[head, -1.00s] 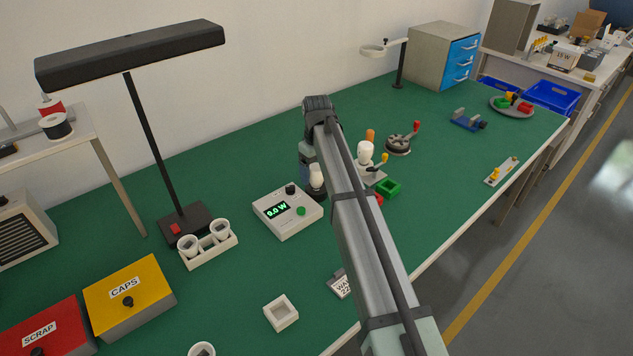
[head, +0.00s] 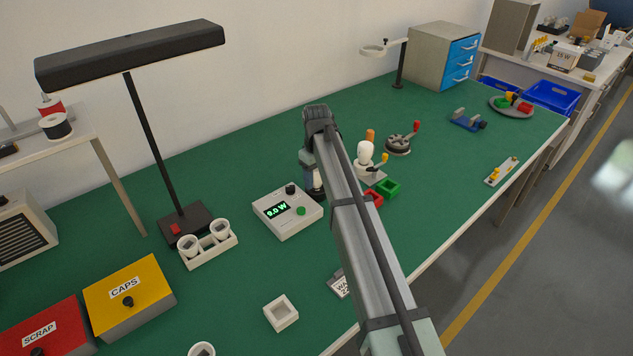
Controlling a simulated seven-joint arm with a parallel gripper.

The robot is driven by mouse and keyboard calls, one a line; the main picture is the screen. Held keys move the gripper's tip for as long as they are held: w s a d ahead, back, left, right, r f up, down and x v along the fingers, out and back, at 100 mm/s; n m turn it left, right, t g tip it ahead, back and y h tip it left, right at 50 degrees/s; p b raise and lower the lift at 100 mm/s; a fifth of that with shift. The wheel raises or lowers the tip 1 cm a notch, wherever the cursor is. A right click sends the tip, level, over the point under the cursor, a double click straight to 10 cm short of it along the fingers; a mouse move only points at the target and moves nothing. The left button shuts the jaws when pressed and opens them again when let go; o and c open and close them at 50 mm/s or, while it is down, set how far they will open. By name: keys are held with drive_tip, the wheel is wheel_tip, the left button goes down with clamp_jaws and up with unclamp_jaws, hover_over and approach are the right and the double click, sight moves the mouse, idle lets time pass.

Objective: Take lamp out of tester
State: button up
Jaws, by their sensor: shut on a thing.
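The display's first digit is too small to read surely. A white lamp (head: 318,180) shows as a sliver above a dark round socket (head: 317,193) at the tester's right side. My gripper (head: 309,178) points down over this lamp and is shut on it. My forearm hides most of the fingers, the lamp and the socket, so I cannot tell whether the lamp is seated or lifted.
A white holder (head: 208,250) with two cups lies left of the tester. The black desk lamp (head: 160,130) rises at left.

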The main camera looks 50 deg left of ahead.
drive_tip(key=shift+c, duration=0.4)
wheel_tip(320, 180, up, 14)
drive_tip(key=shift+r, duration=0.25)
idle(0.9)
